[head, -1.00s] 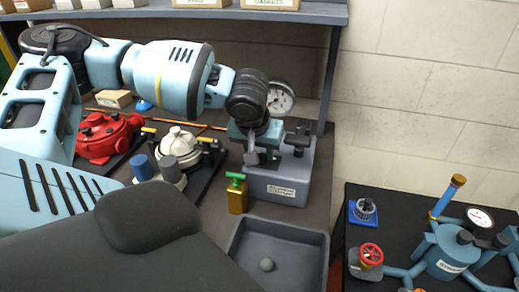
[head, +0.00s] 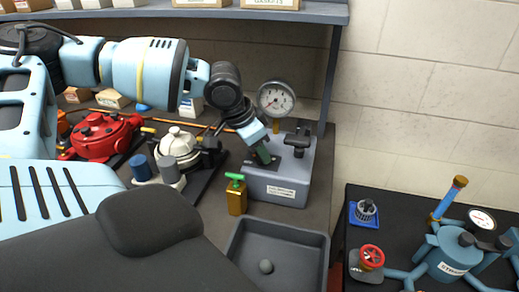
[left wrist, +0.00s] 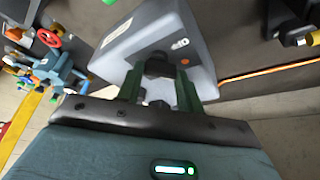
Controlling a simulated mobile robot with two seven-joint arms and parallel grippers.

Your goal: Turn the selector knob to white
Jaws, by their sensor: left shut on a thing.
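A grey box (head: 280,185) with a white front label stands at the back right of the bench. A round gauge (head: 275,98) rises behind it, and a black T-shaped handle (head: 299,141) sits on its right top. My left gripper (head: 265,156) is at the left part of the box top, tilted. In the left wrist view its two dark green fingers are shut on a black knob (left wrist: 158,68) on the grey box (left wrist: 128,50). The fingers cover much of the knob, so its pointer and any colour marks cannot be read. My right gripper is not in view.
A grey tray (head: 312,238) holds a small ball. A red motor (head: 98,138) and a white-domed unit (head: 178,147) lie left. A second black table (head: 395,200) carries blue parts.

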